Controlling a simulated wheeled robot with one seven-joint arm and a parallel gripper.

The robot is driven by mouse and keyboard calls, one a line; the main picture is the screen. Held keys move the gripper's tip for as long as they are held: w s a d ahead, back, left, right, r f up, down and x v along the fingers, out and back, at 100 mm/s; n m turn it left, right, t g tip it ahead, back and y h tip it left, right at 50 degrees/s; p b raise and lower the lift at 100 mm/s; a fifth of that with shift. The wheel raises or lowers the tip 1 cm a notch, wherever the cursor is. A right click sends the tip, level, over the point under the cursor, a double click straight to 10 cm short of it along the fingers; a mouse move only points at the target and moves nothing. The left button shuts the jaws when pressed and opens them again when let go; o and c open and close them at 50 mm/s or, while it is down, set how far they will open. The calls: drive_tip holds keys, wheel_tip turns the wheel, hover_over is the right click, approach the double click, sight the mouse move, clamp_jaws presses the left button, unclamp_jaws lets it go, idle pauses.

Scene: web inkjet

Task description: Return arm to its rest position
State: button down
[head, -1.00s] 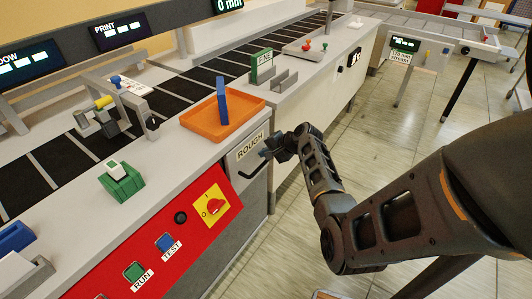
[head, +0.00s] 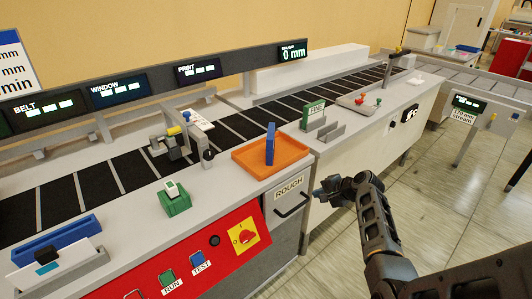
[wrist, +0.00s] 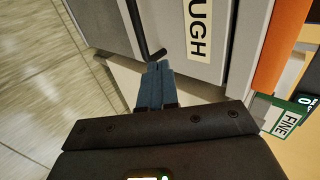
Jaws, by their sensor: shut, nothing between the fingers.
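My gripper (head: 322,190) is in the head view at the lower right, in front of the machine's front face. It is just right of the drawer labelled ROUGH (head: 284,198) and its dark bar handle (head: 293,206). In the wrist view the two blue-grey fingers (wrist: 155,86) are together with nothing between them. Their tips point toward the handle's end (wrist: 158,54); I cannot tell whether they touch it. My arm reaches in from the lower right of the head view.
An orange tray (head: 247,158) with a blue block (head: 270,144) standing in it is on the counter above the drawer. A red panel (head: 193,262) with buttons and a switch is left of the drawer. Open tiled floor (head: 450,200) lies to the right.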

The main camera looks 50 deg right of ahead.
drive_tip(key=shift+f, duration=0.1)
drive_tip(key=s+a+f+n+g+h, duration=0.1)
drive_tip(key=s+a+f+n, duration=0.15)
drive_tip(key=a, duration=0.45)
drive_tip(key=s+a+f+n, duration=0.2)
drive_tip(key=s+a+f, duration=0.15)
drive_tip(key=a, duration=0.35)
drive_tip(key=s+a+r+n+t+h, duration=0.1)
drive_tip(key=s+a+r+n, duration=0.15)
drive_tip(key=a, duration=0.35)
drive_tip(key=s+a+r+n, duration=0.1)
drive_tip(key=s+a+n, duration=0.1)
drive_tip(key=s+a, duration=0.3)
drive_tip(key=s+a+r+n+t+y, duration=0.2)
drive_tip(key=s+a+r+n, duration=0.3)
drive_tip(key=a+r, duration=0.4)
drive_tip(key=s+a+r+n+t+y, duration=0.2)
drive_tip(key=s+a+r+n, duration=0.4)
drive_tip(key=r, duration=1)
drive_tip(key=s+a+t, duration=0.1)
drive_tip(key=s+a, duration=0.1)
drive_tip(key=a, duration=0.2)
drive_tip(key=shift+a+r+n+t+b, duration=0.3)
drive_tip(key=shift+b, duration=0.05)
drive_tip(key=c, duration=1.8)
unclamp_jaws()
drive_tip(key=shift+c, duration=0.2)
